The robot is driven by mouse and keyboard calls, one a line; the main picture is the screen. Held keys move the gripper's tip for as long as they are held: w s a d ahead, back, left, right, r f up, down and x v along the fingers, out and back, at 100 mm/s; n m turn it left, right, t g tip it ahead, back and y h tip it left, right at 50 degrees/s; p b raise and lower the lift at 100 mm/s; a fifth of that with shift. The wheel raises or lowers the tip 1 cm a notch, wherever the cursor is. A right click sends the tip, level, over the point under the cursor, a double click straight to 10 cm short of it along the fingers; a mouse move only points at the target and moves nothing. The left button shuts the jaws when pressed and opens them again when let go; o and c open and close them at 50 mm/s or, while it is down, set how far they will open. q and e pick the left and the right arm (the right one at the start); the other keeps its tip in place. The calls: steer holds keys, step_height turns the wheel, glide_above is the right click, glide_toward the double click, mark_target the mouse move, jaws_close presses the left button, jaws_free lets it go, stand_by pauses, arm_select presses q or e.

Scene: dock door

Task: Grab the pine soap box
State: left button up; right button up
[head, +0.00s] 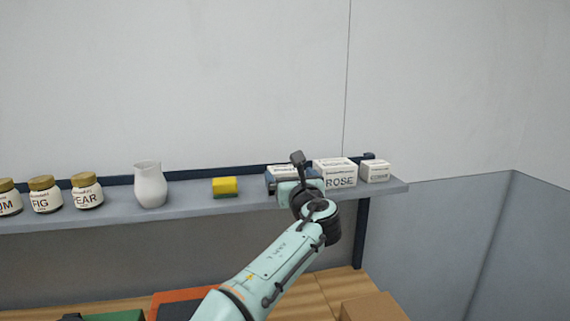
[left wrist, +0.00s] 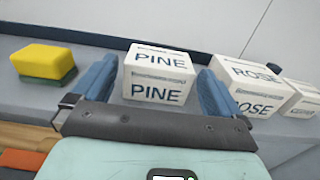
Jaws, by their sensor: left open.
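The pine soap box (left wrist: 158,75) is a white box with PINE in dark letters, standing on the grey shelf (left wrist: 40,100). In the left wrist view it sits between the two blue fingers of my left gripper (left wrist: 155,85), which is open. Small gaps show at the fingers, so it is not clamped. In the head view the pine box (head: 284,171) is partly hidden behind my left gripper (head: 300,178). My right gripper is not in view.
A white ROSE box (head: 340,173) stands close on the right, with a smaller white box (head: 375,172) beyond. Left are a yellow-green sponge (head: 225,187), a white jug (head: 150,185) and several jars (head: 86,190). A dark rail runs along the shelf's back.

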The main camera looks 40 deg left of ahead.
mark_target(283, 166)
arm_select(q)
steer(key=p+x, duration=0.2)
steer(key=x, duration=0.4)
steer(key=shift+r, duration=0.15)
steer(key=shift+w+a, duration=0.45)
steer(key=shift+a, duration=0.05)
steer(key=shift+f, duration=0.2)
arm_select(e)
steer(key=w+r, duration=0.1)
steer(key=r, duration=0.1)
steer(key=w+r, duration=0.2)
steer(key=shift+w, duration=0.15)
arm_select(q)
steer(key=shift+s, duration=0.1)
steer(key=c, duration=0.9)
